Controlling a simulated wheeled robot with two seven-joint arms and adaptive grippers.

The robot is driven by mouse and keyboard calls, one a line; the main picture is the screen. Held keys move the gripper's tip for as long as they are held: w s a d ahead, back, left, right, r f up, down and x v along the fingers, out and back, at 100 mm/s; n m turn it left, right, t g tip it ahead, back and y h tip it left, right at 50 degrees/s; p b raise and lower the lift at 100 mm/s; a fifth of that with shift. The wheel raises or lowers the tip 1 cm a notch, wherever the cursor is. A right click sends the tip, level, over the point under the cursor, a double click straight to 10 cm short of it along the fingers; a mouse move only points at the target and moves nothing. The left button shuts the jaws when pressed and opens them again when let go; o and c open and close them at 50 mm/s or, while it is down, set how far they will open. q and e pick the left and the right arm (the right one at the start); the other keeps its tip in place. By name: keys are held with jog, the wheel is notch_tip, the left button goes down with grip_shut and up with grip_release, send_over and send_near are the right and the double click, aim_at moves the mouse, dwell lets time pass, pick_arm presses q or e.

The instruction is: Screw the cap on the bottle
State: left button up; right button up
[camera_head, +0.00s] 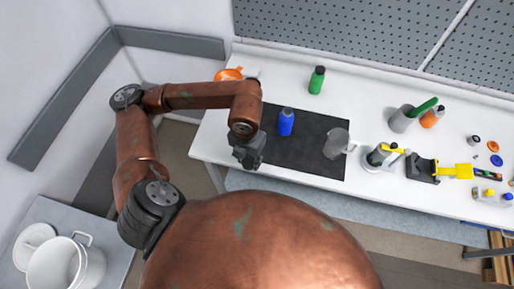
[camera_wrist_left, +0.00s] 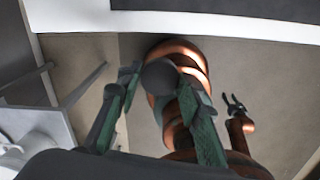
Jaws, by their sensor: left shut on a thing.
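A blue bottle (camera_head: 286,122) stands upright on the dark mat in the head view. I cannot make out a separate cap on its top. My left gripper (camera_head: 250,158) is just left of and nearer than the bottle, over the mat's left front edge, apart from it. In the left wrist view my left gripper (camera_wrist_left: 160,92) is shut on a dark round cap (camera_wrist_left: 160,76), held between the green-faced fingers. My right gripper (camera_wrist_left: 235,104) shows small at the right of the left wrist view, its fingers apart and empty; it is not visible in the head view.
On the white table, a green bottle (camera_head: 316,80) stands behind the dark mat (camera_head: 310,158), and a grey mug (camera_head: 335,144) sits at the mat's right. An orange object (camera_head: 228,74) lies at the back left. Tools and small caps crowd the right side.

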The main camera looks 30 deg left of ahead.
pick_arm(q)
jog(key=m, duration=0.1)
jog(key=w+m, duration=0.1)
jog(key=m, duration=0.2)
jog(key=shift+w+f+m, duration=0.2)
jog(key=shift+f+m, duration=0.05)
jog(key=shift+m, duration=0.15)
jog(key=w+f+m+b, duration=0.1)
jog(key=w+m, duration=0.3)
jog(key=m, duration=1.1)
jog(key=w+f+m+b, duration=0.1)
jog(key=w+m, duration=0.3)
jog(key=m, duration=1.2)
jog(key=shift+w, duration=0.2)
jog(key=shift+a, duration=0.1)
